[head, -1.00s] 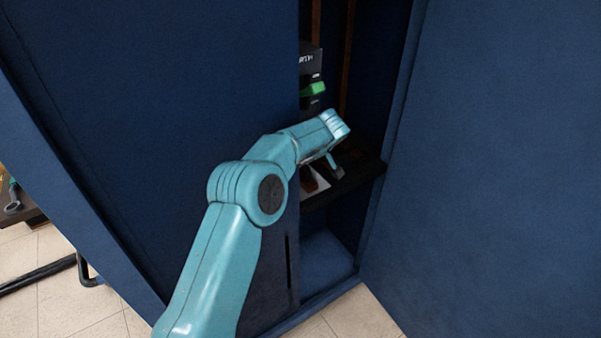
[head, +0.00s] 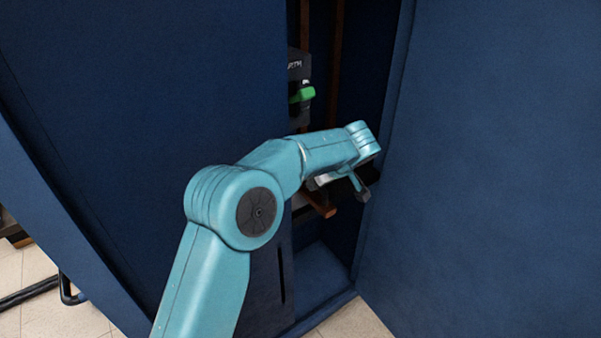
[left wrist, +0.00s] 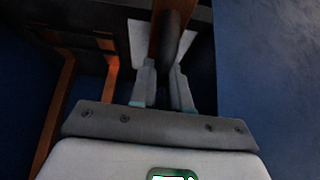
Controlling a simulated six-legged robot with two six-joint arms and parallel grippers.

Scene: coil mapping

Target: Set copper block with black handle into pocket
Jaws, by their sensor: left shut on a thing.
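My left gripper (head: 342,186) is inside the opening of the blue cabinet, partly hidden by its own teal wrist. In the left wrist view its two fingers (left wrist: 163,92) are shut on the black handle (left wrist: 176,34) of the copper block. The copper block (head: 319,206) shows as a copper-brown piece just below the gripper, and it also shows beside the handle in the left wrist view (left wrist: 156,34). I cannot make out the pocket. Whether the block touches anything below is hidden. My right gripper is not in view.
The blue cabinet's panel (head: 180,90) stands left of the narrow opening, and a wide blue panel (head: 480,170) stands at the right. Inside are a dark box with a green lever (head: 302,95) and upright copper bars (head: 334,65). The cabinet floor (head: 318,265) looks clear.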

